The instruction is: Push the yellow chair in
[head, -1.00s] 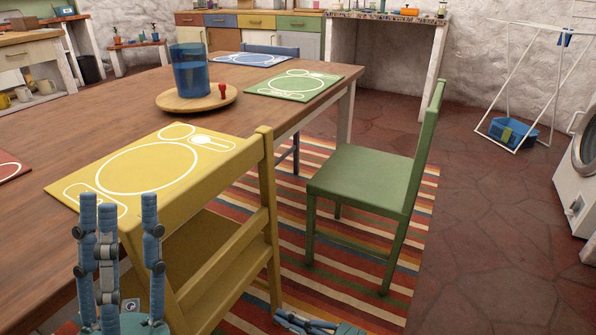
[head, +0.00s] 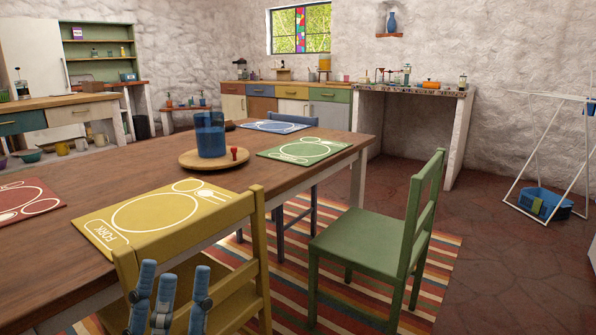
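The yellow chair (head: 190,229) stands at the near long side of the wooden table (head: 60,252), its back toward me. Its top rail overlaps the near edge of the yellow placemat (head: 155,212) in the head view. Its seat and front legs are mostly hidden, so I cannot tell how far the seat is under the table. My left gripper (head: 173,272) is at the bottom left, in front of the chair back. Its blue fingers point up, stand apart and hold nothing. I cannot tell whether they touch the chair. My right gripper is out of view.
A green chair (head: 368,245) stands right of the yellow one on a striped rug (head: 345,300). A wooden board (head: 190,160) with a blue cup (head: 210,135) is on the table. Stone floor lies open to the right, before a white drying rack (head: 545,150).

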